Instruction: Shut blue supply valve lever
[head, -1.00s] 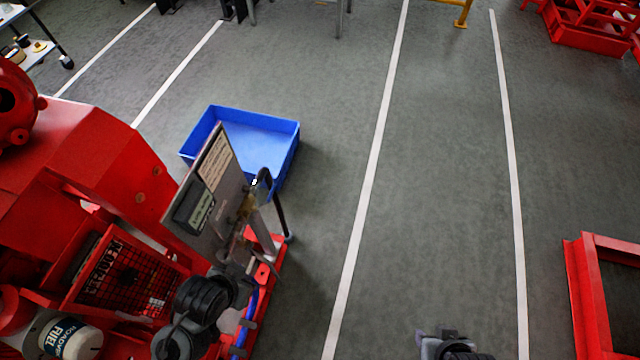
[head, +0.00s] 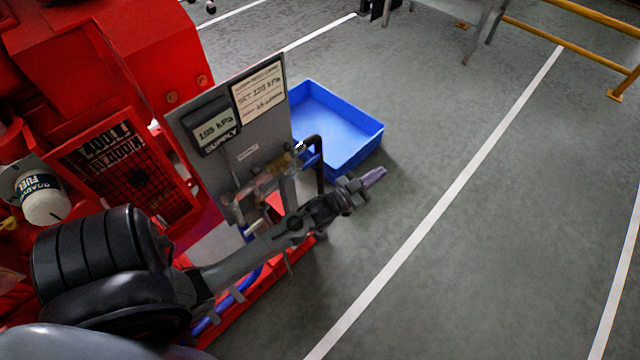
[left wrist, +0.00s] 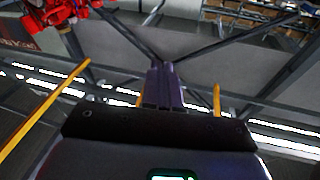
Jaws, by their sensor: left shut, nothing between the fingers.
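The grey supply panel (head: 238,158) stands upright on the red pumpset, with a display reading about 195 kPa over the word SUPPLY. Brass valve fittings (head: 272,178) sit low on its right side, next to a bent black pipe (head: 319,160). A small blue patch (head: 309,160) shows beside the fittings; I cannot tell whether it is the lever or the bin behind. My left gripper (head: 374,177) is shut and empty, right of the fittings and apart from the pipe in the picture. Its closed purple fingers also show in the left wrist view (left wrist: 163,85). My right gripper is out of view.
A blue bin (head: 345,150) lies on the floor behind the panel. A red grille (head: 125,180) and a white fuel filter (head: 43,200) are at the left. A yellow rail (head: 570,50) stands at the far right. The floor at the right is clear.

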